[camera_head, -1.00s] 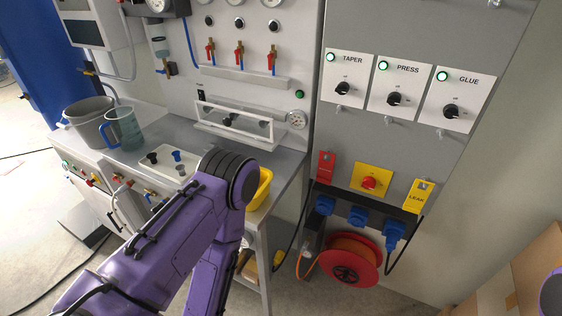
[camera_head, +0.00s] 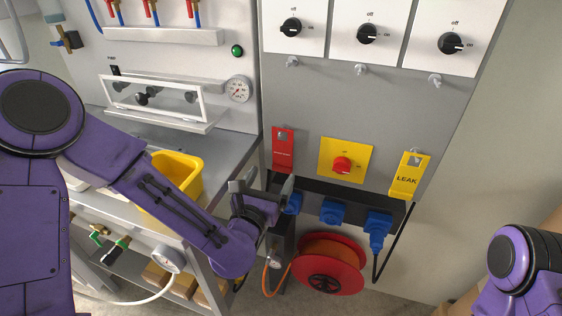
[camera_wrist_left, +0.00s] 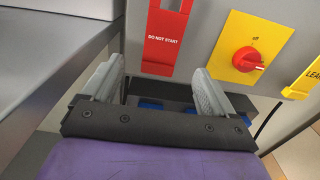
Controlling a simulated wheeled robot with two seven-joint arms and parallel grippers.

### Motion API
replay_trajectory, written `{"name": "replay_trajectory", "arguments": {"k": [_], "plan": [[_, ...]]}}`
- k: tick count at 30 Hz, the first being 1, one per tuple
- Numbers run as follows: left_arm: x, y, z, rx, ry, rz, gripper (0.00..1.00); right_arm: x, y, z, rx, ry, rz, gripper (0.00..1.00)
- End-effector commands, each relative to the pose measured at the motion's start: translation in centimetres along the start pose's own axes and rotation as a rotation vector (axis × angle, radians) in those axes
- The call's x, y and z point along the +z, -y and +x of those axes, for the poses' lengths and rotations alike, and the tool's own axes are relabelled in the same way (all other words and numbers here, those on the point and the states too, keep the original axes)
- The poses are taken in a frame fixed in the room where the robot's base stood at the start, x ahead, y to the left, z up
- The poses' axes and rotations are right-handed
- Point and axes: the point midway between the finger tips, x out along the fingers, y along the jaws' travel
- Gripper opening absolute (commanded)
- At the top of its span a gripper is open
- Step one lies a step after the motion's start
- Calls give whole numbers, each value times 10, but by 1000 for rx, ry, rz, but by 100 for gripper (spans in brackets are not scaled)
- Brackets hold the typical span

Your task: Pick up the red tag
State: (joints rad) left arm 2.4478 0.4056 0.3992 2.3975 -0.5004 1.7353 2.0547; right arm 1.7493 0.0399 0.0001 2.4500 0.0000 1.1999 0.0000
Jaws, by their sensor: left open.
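The red tag (camera_head: 283,152) hangs on the grey panel, left of the yellow switch plate. In the left wrist view the red tag (camera_wrist_left: 165,40) reads "DO NOT START" and has a cut-out at its top. My left gripper (camera_head: 268,185) is open and empty, just below and in front of the tag. In the left wrist view the two fingers (camera_wrist_left: 155,82) stand apart, with the tag's lower edge above and between their tips. The fingers do not appear to touch the tag. My right gripper is out of view; only part of my right arm shows at the right.
A yellow plate with a red rotary switch (camera_head: 342,164) and a yellow LEAK tag (camera_head: 409,175) are right of the red tag. Blue plugs (camera_head: 333,211) on a black strip and a red cable reel (camera_head: 328,266) are below. A yellow bin (camera_head: 178,178) stands on the bench at left.

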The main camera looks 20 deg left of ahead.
Motion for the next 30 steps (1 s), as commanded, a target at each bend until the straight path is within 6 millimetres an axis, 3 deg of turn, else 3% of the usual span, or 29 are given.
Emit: {"name": "replay_trajectory", "arguments": {"k": [12, 20, 21, 26, 30], "plan": [[6, -1, 63, -4, -5, 8, 87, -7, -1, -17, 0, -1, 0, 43], [5, -2, 70, -3, -7, 7, 87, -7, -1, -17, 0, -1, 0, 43], [5, -2, 70, -3, -7, 7, 84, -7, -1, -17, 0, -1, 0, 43], [5, -2, 70, -2, -6, 7, 32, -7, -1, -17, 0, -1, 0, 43], [5, -2, 70, -2, -6, 7, 23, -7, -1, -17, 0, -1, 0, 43]]}}
